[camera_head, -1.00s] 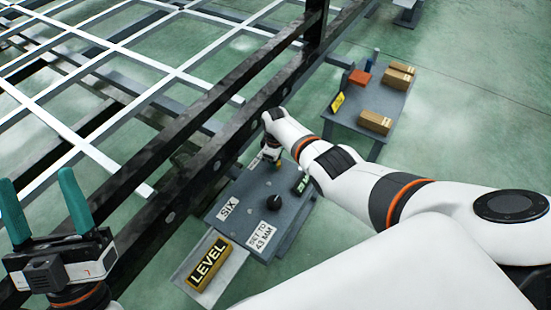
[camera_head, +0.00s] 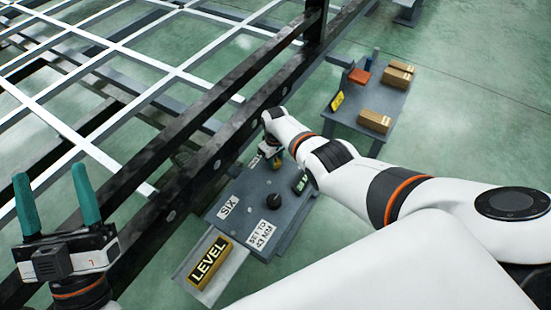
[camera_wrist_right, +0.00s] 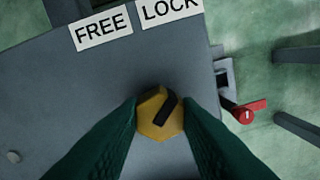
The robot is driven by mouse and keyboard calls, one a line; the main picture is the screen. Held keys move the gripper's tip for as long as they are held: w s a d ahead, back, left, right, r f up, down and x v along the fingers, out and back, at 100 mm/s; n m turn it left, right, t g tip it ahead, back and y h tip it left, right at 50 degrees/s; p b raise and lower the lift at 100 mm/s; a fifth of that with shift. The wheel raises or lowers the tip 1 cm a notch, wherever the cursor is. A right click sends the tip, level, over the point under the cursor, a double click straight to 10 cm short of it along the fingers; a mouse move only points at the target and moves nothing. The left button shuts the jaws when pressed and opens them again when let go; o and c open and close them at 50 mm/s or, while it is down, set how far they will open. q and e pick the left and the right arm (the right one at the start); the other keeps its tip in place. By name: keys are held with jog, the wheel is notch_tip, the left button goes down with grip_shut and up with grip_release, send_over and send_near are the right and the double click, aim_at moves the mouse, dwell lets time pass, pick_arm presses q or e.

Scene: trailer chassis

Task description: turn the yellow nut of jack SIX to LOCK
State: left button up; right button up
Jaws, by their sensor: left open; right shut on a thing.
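The yellow nut (camera_wrist_right: 152,127) sits on the grey top of jack SIX. My right gripper (camera_wrist_right: 160,115) is shut on it, one green finger on each side. The nut's black mark slants up and to the right in the right wrist view, on the side of the LOCK label (camera_wrist_right: 170,9) rather than the FREE label (camera_wrist_right: 103,28). In the head view, the right gripper (camera_head: 272,158) is at the far end of the jack's box, beyond the SIX label (camera_head: 228,207). My left gripper (camera_head: 57,205) is open and empty at the left, fingers upward.
The box also carries a black knob (camera_head: 274,202) and a "SET TO 43 MM" label (camera_head: 264,234). A yellow LEVEL block (camera_head: 209,263) lies on a tray in front. A red-handled part (camera_wrist_right: 243,113) is at the box's side. The dark chassis beam (camera_head: 190,185) runs close by.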

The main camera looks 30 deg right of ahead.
jog(key=o, duration=1)
